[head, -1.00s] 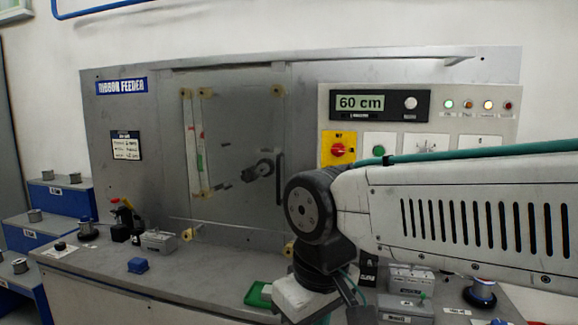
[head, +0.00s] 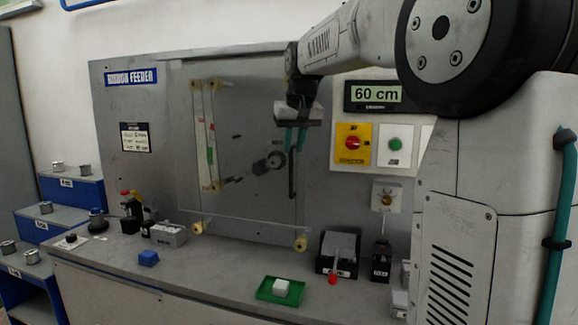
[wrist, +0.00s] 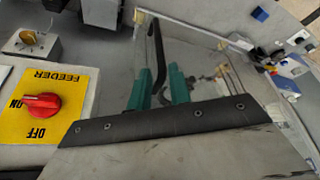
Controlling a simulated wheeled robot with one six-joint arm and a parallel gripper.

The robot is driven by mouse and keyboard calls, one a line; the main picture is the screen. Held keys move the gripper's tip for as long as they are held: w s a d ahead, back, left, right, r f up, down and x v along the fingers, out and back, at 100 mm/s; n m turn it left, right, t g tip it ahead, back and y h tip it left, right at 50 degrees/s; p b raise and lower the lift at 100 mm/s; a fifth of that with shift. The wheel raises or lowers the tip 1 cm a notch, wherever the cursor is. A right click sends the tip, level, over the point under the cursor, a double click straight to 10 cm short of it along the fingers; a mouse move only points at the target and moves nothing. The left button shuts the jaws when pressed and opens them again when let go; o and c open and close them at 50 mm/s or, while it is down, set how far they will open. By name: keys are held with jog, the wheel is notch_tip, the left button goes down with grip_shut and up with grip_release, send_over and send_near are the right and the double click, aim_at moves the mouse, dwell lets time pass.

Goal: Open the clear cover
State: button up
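The clear cover (head: 250,112) is a see-through panel over the front of the ribbon feeder. It looks shut, lying flat against the machine. Its dark vertical handle (head: 292,180) is near its right edge. My gripper (head: 295,141) has teal fingers pointing down at the upper end of the handle. In the wrist view, the fingers (wrist: 159,88) are apart, and the black handle (wrist: 153,45) runs down to the gap between them. I cannot tell whether either finger touches it. The cover also shows in the wrist view (wrist: 190,50).
A yellow panel with a red knob (head: 352,143) and a green button (head: 395,144) are right of the cover. On the bench stand a green tray (head: 262,294) with a white block, a blue block (head: 148,258), and a black box with a red-tipped lever (head: 338,252).

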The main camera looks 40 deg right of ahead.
aim_at(290, 164)
jog(key=x, duration=0.7)
jog(key=shift+a, duration=0.1)
grip_shut()
